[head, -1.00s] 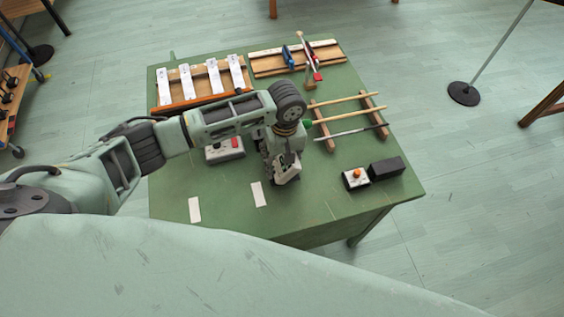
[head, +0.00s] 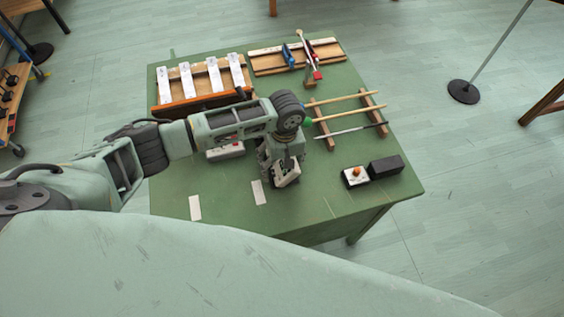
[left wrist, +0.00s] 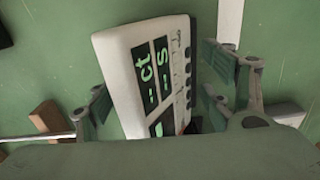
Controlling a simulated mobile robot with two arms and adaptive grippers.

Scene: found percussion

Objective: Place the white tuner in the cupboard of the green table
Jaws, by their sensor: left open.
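The white tuner (left wrist: 122,75), with a dark screen and green characters, fills the middle of the left wrist view. My left gripper (left wrist: 155,105) is open, with one finger on each side of the tuner; I cannot tell whether either touches it. In the head view my left gripper (head: 280,180) points down over the front middle of the green table (head: 320,205) and mostly hides the tuner. The table's cupboard opening does not show. My right gripper is not in view.
A white box with an orange knob (head: 355,177) and a black block (head: 386,167) stand to the right. Sticks on wooden rails (head: 325,130), a white-barred instrument (head: 205,82) and a wooden board (head: 270,63) lie behind. White strips (head: 195,208) lie at the front left.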

